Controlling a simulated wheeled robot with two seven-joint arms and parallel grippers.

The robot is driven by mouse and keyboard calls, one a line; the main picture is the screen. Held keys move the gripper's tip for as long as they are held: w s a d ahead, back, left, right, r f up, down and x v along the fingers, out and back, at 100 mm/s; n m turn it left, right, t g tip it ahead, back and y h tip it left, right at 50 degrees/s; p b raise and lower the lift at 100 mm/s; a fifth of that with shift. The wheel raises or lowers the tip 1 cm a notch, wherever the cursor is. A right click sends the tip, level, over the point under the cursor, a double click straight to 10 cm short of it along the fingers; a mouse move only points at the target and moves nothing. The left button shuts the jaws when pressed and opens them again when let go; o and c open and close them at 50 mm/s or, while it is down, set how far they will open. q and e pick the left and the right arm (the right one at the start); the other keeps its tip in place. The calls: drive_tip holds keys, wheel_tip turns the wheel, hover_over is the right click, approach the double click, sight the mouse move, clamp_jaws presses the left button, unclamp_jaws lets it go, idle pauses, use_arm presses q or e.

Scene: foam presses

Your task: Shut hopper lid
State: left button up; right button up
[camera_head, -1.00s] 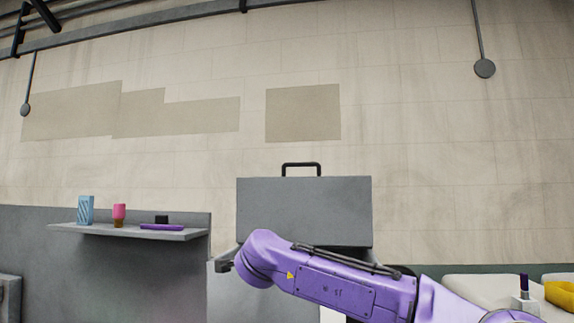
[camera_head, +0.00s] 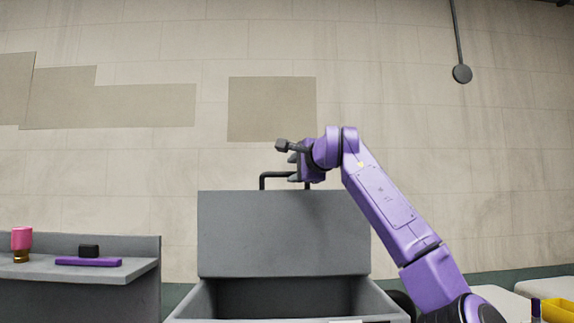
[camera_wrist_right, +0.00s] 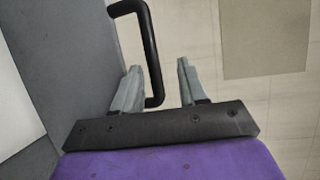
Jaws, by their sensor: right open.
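The grey hopper lid (camera_head: 284,235) stands raised at the back of the open grey hopper (camera_head: 195,303), whose dark inside shows below it. A black U-shaped handle (camera_head: 263,181) sticks up from the lid's top edge. My right gripper (camera_head: 293,168) is at the right part of this handle, above the lid. In the right wrist view the gripper (camera_wrist_right: 160,82) is open. The handle (camera_wrist_right: 150,45) reaches down by the left finger, with one bar at or between the fingers; I cannot tell if they touch. The lid (camera_wrist_right: 70,55) is at left. My left gripper is not in view.
A yellow item (camera_head: 558,309) lies at far right.

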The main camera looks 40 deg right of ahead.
sight(287, 175)
drive_tip(key=x, duration=0.4)
drive_tip(key=a+p+x, duration=0.1)
drive_tip(key=x, duration=0.1)
drive_tip(key=shift+w+d+f, duration=0.15)
drive_tip(key=shift+w+f, duration=0.2)
drive_tip(key=shift+f, duration=0.1)
drive_tip(key=shift+w+f, duration=0.1)
drive_tip(key=shift+w, duration=0.15)
drive_tip(key=shift+s+r, duration=0.3)
drive_tip(key=shift+s, duration=0.45)
drive_tip(key=shift+c, duration=0.2)
drive_tip(key=shift+s+r, duration=0.1)
drive_tip(key=shift+s, duration=0.25)
drive_tip(key=c, duration=0.5)
drive_tip(key=shift+w, duration=0.1)
clamp_jaws()
drive_tip(key=shift+w+d+f, duration=0.1)
drive_tip(key=shift+w+f, duration=0.1)
drive_tip(key=shift+w, duration=0.05)
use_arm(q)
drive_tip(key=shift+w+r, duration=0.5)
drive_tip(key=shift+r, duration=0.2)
use_arm(e)
drive_tip(key=shift+s, duration=0.15)
